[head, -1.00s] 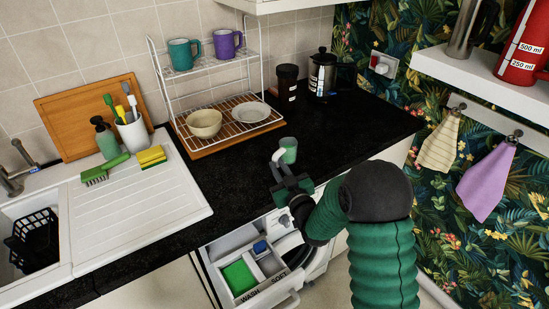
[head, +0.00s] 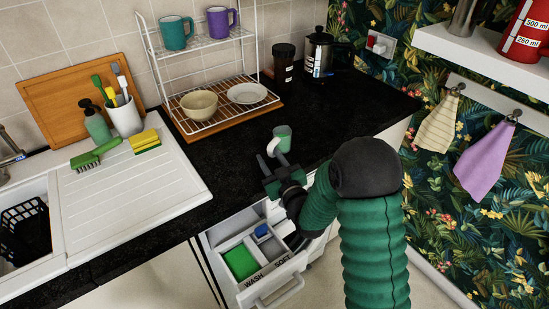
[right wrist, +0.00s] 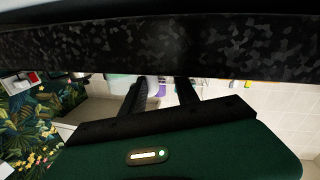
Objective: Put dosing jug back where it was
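The dosing jug, a small greenish cup with a white handle (head: 282,139), stands on the black worktop near its front edge in the head view. My right gripper (head: 272,162) is just in front of it, by its handle side. Its two fingers are spread, and no hold on the jug shows. In the right wrist view the gripper (right wrist: 159,92) has its fingers apart, with a pale shape between them that I cannot identify. An open detergent drawer (head: 283,284) marked WASH and SOFT lies below the gripper. My left gripper is not in view.
The dark worktop edge (right wrist: 150,45) runs close to the gripper in the right wrist view. A dish rack (head: 223,119) with a bowl (head: 199,104) and plate stands behind. A tumbler (head: 284,62) and coffee press (head: 319,52) stand at the back. Worktop right of the jug is clear.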

